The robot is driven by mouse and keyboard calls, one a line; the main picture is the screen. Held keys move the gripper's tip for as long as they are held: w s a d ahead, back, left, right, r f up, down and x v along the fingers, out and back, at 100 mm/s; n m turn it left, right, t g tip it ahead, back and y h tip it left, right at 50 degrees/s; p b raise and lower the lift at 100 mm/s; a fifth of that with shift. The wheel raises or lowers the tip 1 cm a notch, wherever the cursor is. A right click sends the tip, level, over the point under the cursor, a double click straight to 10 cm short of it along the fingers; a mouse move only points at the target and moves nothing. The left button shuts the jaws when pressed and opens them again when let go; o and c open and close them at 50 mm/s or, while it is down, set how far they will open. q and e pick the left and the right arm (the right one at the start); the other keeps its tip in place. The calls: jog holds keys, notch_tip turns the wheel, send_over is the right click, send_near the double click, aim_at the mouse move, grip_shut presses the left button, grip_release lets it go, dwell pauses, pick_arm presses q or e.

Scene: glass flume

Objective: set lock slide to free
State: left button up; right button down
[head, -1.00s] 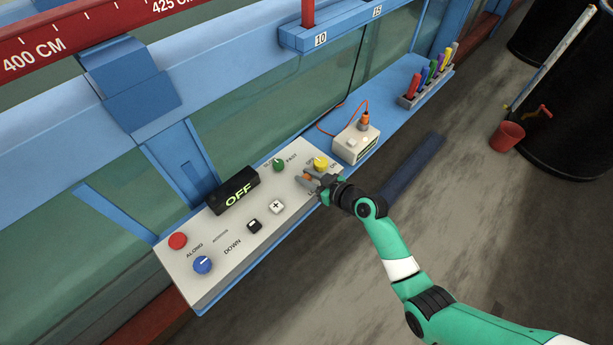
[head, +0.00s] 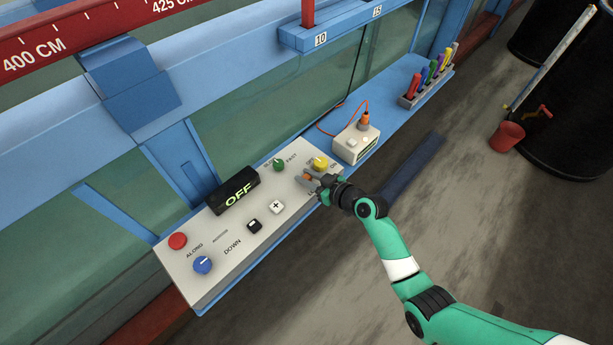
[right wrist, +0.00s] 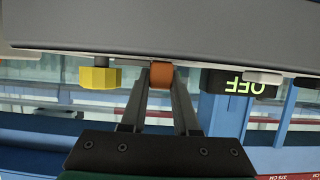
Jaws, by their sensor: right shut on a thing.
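The lock slide is a small orange knob (right wrist: 161,82) between the two fingers of my right gripper (right wrist: 161,95) in the right wrist view. The fingers touch it from both sides. In the head view my right gripper (head: 313,179) is at the right end of the grey control panel (head: 205,270), with a bit of the orange knob (head: 308,177) showing at its tips. The gripper hides most of the slide and its lettering, so I cannot read its position. My left gripper is not in view.
A yellow knob (head: 321,162) sits close beside the gripper, and a green knob (head: 278,165) is farther left. The panel also has a display reading OFF (head: 238,193), a white plus button (head: 276,206), a blue knob (head: 202,265) and a red button (head: 177,241).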

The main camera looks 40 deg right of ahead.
jog(key=shift+a+p, duration=0.45)
jog(key=shift+a, duration=0.75)
jog(key=shift+d, duration=0.1)
jog(key=c, duration=1.1)
grip_release()
jog(key=o, duration=0.5)
jog(key=shift+a, duration=0.2)
jog(key=shift+c, duration=0.2)
jog(key=shift+d, duration=0.1)
